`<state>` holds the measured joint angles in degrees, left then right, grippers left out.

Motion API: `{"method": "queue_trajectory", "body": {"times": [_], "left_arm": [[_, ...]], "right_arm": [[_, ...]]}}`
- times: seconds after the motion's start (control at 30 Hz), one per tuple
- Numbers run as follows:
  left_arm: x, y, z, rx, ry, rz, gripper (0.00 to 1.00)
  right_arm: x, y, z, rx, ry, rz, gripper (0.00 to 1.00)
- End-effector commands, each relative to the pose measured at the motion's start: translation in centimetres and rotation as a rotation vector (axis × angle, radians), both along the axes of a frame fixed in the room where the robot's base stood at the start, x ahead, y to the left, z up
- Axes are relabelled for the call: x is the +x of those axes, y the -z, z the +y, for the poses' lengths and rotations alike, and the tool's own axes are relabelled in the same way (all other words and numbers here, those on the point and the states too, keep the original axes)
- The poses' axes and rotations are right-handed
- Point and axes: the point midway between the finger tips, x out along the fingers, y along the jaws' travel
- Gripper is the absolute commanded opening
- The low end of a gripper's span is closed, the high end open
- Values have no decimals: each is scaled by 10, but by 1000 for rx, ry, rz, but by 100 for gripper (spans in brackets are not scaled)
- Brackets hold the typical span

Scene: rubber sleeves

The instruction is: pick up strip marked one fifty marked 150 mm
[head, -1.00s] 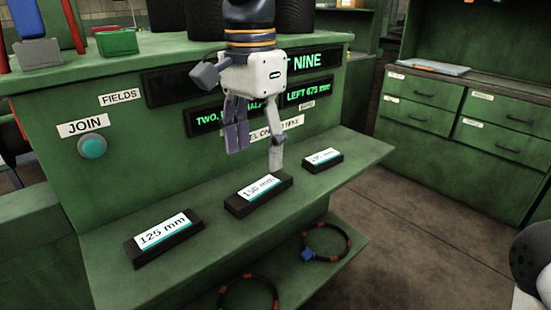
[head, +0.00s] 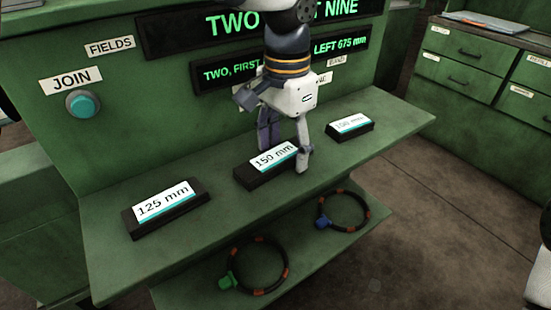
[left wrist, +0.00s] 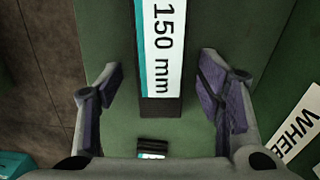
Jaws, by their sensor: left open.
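The strip marked 150 mm (head: 270,163) is a black block with a white and teal label, lying in the middle of the green shelf. My left gripper (head: 284,160) is open over its right part in the head view, one finger on the near side and one behind. In the left wrist view the 150 mm strip (left wrist: 160,65) lies between and beyond the open fingers (left wrist: 163,100), with a gap on each side. I cannot tell how high the fingertips are above the shelf. My right gripper is not in view.
A 125 mm strip (head: 165,207) lies to the left and another strip (head: 349,125) to the right on the shelf. Two dark rings (head: 256,265) (head: 344,211) lie on the lower shelf. A panel with a teal JOIN button (head: 83,104) and lit displays stands behind.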

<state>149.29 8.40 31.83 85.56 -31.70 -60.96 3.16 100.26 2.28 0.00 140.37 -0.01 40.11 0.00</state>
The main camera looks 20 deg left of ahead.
Motion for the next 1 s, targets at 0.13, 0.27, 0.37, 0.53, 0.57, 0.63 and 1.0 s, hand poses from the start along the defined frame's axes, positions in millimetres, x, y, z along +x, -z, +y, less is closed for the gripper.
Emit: {"method": "queue_trajectory", "body": {"times": [0.13,0.27,0.37,0.53,0.57,0.63,1.0], "left_arm": [[0,0,0,0,0,-2,61],[0,0,0,0,-1,-1,40],[0,0,0,0,-1,-1,18],[0,0,0,0,-1,-1,9],[0,0,0,0,-1,-1,9],[0,0,0,0,-1,-1,9],[-15,-58,-6,0,1,-13,9]], "right_arm": [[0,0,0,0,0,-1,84],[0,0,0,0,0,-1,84],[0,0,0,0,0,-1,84],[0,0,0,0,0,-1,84],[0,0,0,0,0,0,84],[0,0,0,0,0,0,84],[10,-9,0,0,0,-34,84]]}}
